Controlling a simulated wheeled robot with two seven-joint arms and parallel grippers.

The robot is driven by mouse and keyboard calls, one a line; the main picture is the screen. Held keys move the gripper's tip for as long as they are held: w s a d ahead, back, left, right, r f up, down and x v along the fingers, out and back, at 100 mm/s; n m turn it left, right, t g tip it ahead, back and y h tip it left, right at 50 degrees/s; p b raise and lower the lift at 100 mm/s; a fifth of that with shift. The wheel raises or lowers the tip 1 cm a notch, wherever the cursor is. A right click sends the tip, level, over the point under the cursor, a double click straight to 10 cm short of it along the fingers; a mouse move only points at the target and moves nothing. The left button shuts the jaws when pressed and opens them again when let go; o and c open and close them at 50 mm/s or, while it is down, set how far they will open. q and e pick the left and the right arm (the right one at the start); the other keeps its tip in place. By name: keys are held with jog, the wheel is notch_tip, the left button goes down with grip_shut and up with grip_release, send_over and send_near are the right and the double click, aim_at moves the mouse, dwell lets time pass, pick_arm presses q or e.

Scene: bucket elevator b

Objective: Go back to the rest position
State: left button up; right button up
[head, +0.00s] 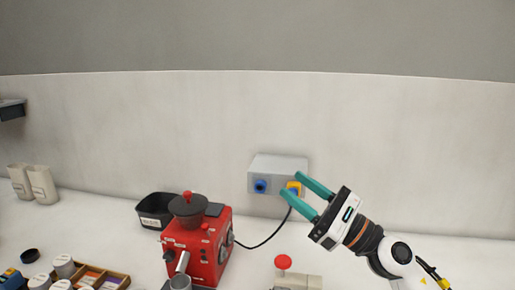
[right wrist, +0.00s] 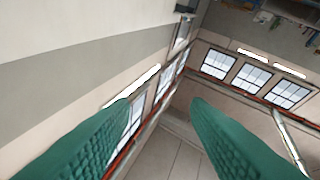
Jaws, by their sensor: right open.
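My right gripper (head: 300,189) is in the head view, raised in front of a grey wall box, with its two teal fingers spread and nothing between them. In the right wrist view the same gripper (right wrist: 158,115) shows both teal fingers apart, with only the far room, windows and floor beyond. My left gripper is in neither view.
A grey socket box (head: 275,165) with a blue and a yellow part is on the wall. A red machine (head: 205,248), black bin (head: 155,222), beige containers (head: 42,185) and wooden tray (head: 119,278) stand on the white counter. A red knob (head: 283,262) is below the gripper.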

jog(key=s+d+f+n+t+h, duration=0.15)
jog(key=d+f+n+h, duration=0.25)
jog(key=f+n+h, duration=0.55)
jog(key=s+d+f+n+t+h, duration=0.15)
jog(key=d+f+n+h, duration=0.3)
jog(key=n, duration=0.95)
jog(key=s+d+f+n+t+h, duration=0.15)
jog(key=d+f+n+h, duration=0.4)
jog(key=n, duration=0.65)
jog(key=s+a+f+m+g, duration=0.1)
jog(key=s+f+m+g, duration=0.5)
jog(key=s+f, duration=0.5)
jog(key=s+f+m+g, duration=0.65)
jog(key=s+f, duration=0.25)
jog(key=s, duration=0.5)
notch_tip(320, 180, down, 33)
jog(key=s+g+b, duration=0.2)
jog(key=b, duration=0.4)
jog(key=s+d+f+g+b, duration=0.1)
jog(key=s+f+b, duration=0.3)
jog(key=s+f, duration=1.1)
notch_tip(320, 180, down, 5)
jog(key=shift+s+d+r+n, duration=0.2)
jog(key=shift+s+d+n, duration=0.2)
jog(key=shift+d, duration=0.3)
